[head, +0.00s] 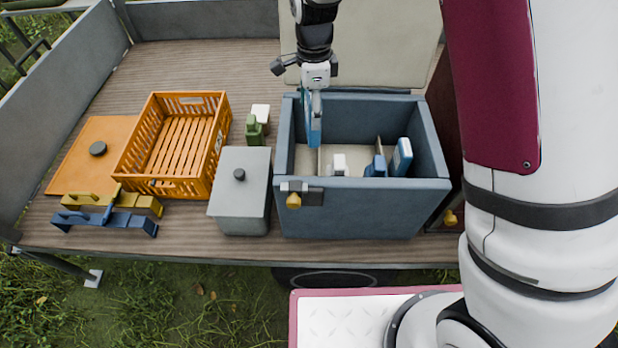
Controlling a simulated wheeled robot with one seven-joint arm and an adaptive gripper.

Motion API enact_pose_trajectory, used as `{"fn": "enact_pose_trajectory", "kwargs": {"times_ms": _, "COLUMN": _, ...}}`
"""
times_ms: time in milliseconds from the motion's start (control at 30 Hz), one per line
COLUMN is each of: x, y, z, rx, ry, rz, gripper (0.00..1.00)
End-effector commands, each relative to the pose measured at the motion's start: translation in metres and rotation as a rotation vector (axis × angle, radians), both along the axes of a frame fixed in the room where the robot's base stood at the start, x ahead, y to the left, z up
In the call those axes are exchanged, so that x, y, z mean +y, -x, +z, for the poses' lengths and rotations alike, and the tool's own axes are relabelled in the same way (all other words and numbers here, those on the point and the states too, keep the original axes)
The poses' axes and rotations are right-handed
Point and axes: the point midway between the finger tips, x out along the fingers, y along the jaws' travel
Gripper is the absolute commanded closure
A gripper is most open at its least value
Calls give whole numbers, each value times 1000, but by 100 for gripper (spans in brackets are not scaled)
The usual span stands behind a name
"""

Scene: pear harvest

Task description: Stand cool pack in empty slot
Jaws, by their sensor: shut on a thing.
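My gripper (314,92) points down over the left part of the open blue-grey cool box (362,212). It is shut on a blue cool pack (314,128), which hangs upright with its lower part inside the box. I cannot tell whether the pack touches the box floor or a divider. Inside the box, a blue-and-white pack (402,157) leans at the right. A smaller blue item (376,167) stands beside it, and a white item (339,165) is near the front middle. The front wall hides the lower parts of these, and the slots are only partly visible.
The box's pale lid (370,45) is open behind it. A grey lidded container (241,195) stands close to its left, with a green bottle (254,130) behind. An orange crate (180,145) and blue and yellow tools (105,215) lie farther left on the wooden bed.

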Motion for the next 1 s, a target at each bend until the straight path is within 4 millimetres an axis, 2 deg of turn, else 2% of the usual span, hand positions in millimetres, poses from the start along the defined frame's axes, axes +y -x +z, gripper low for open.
{"fn": "enact_pose_trajectory", "kwargs": {"times_ms": 100, "x": 17, "y": 6, "z": 1, "rx": -1, "ry": 0, "rz": -98, "gripper": 77}}
{"fn": "enact_pose_trajectory", "kwargs": {"times_ms": 267, "x": 24, "y": 10, "z": -3, "rx": 0, "ry": 0, "rz": -164, "gripper": 77}}
{"fn": "enact_pose_trajectory", "kwargs": {"times_ms": 367, "x": 24, "y": 11, "z": -18, "rx": 3, "ry": 2, "rz": -172, "gripper": 77}}
{"fn": "enact_pose_trajectory", "kwargs": {"times_ms": 800, "x": 24, "y": 11, "z": -119, "rx": 2, "ry": 1, "rz": -169, "gripper": 77}}
{"fn": "enact_pose_trajectory", "kwargs": {"times_ms": 1000, "x": 25, "y": 9, "z": -137, "rx": -2, "ry": -1, "rz": -170, "gripper": 77}}
